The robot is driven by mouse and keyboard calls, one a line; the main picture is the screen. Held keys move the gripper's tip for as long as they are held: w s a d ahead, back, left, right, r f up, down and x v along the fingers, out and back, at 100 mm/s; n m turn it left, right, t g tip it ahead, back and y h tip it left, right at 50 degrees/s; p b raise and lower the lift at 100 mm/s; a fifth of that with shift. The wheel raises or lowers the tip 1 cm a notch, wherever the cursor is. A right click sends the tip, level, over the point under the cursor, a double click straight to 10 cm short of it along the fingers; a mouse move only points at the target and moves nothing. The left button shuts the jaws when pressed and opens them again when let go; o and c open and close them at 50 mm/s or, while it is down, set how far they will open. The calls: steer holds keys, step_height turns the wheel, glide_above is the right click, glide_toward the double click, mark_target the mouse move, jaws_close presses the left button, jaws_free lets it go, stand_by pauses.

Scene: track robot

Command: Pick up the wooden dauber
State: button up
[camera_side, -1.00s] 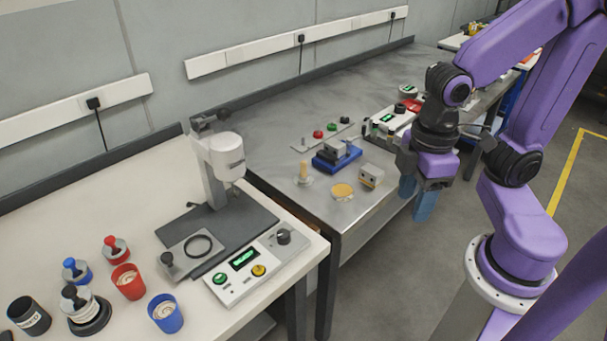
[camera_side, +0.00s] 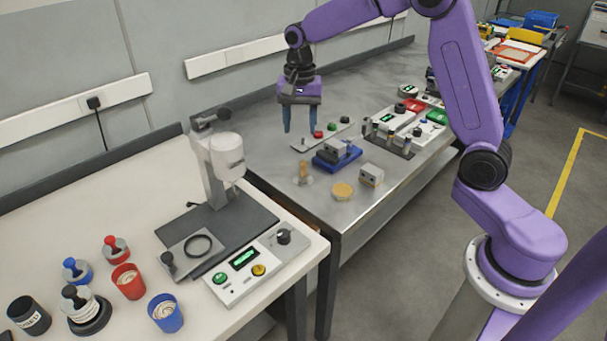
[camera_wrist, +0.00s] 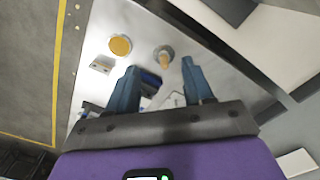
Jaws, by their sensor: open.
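The wooden dauber (camera_side: 303,169) looks like a small light-wood peg standing upright on a pale round base on the grey metal table. It also shows in the wrist view (camera_wrist: 164,60), just beyond and between my fingertips. My gripper (camera_side: 299,128) is open and empty, pointing down with its blue fingers apart. It is above the table, higher than the dauber and apart from it. In the wrist view my gripper (camera_wrist: 160,68) has both fingers spread, with nothing between them in contact.
A blue fixture with a grey block (camera_side: 337,154) stands close right of the dauber. A yellow round pad (camera_side: 342,190) and a small grey box (camera_side: 371,175) are nearer the front edge. A panel with coloured buttons (camera_side: 322,137) lies behind. A white press (camera_side: 222,155) stands left.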

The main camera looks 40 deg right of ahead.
mark_target(303, 162)
steer(key=w+d+f+m, duration=0.2)
steer(key=w+d+m, duration=0.3)
steer(key=d, duration=0.2)
steer(key=f, duration=1.2)
steer(key=shift+w+d+f, duration=0.1)
steer(key=shift+w+f, duration=0.05)
steer(key=shift+w, duration=0.05)
steer(key=shift+a+f, duration=0.2)
steer(key=shift+f, duration=1.15)
steer(key=shift+a+f, duration=0.15)
steer(key=shift+f, duration=1.15)
jaws_close()
